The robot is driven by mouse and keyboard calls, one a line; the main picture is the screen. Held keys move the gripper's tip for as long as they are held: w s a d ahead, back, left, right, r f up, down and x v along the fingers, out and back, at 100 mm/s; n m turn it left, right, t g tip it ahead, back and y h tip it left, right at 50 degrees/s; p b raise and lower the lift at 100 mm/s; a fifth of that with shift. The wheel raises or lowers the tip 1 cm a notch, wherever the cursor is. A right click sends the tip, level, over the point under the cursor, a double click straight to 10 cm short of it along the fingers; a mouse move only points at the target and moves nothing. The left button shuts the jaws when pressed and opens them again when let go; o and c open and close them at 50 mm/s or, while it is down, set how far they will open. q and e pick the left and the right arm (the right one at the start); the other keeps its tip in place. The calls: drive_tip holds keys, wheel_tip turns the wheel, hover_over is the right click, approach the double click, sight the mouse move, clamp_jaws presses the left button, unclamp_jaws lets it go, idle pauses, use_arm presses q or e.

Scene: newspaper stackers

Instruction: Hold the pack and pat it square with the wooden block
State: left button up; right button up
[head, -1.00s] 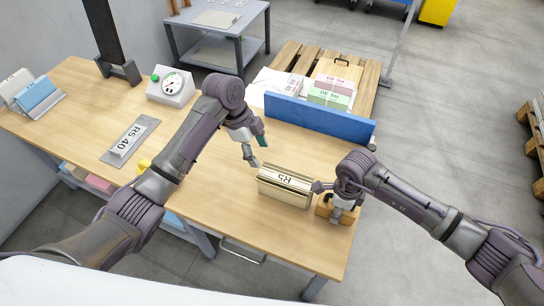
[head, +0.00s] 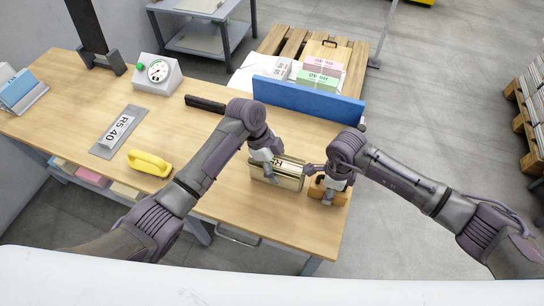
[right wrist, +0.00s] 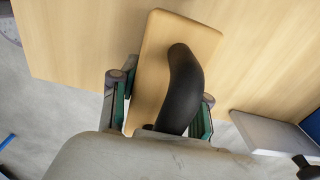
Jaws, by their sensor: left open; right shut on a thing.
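The pack (head: 291,179), a cream stack with a dark-lettered label on top, stands near the table's right front. My left gripper (head: 265,164) is open at the pack's left part, with a finger in front of its near side; it hides part of the label. I cannot tell whether the fingers touch it. My right gripper (head: 326,178) is shut on the wooden block (head: 338,196), just right of the pack's right end. The right wrist view shows the block (right wrist: 157,40) with its black curved handle (right wrist: 185,80) between the fingers. Any contact between block and pack is unclear.
A blue upright board (head: 305,101) runs along the table's back right edge. A dial scale (head: 157,75), a plate marked R5 40 (head: 118,130), a yellow handled thing (head: 150,163) and a black bar (head: 205,104) lie to the left. The table front is clear.

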sight(320, 183)
use_arm(q)
drive_tip(key=shift+s+d+f, duration=0.1)
drive_tip(key=shift+d+f, duration=0.1)
drive_tip(key=shift+f, duration=0.3)
clamp_jaws()
use_arm(e)
drive_tip(key=shift+w+a, duration=0.25)
drive_tip(key=shift+a, duration=0.5)
drive_tip(key=shift+w+a, duration=0.2)
drive_tip(key=shift+a, duration=0.55)
idle(0.9)
use_arm(q)
drive_tip(key=shift+d, duration=0.2)
use_arm(e)
drive_tip(key=shift+a, duration=0.25)
idle(0.5)
drive_tip(key=shift+d, duration=0.1)
use_arm(q)
drive_tip(key=shift+a, duration=0.2)
use_arm(e)
drive_tip(key=shift+s+d, duration=0.25)
drive_tip(key=shift+d, duration=0.65)
drive_tip(key=shift+s+d, duration=0.25)
drive_tip(key=shift+d, duration=0.6)
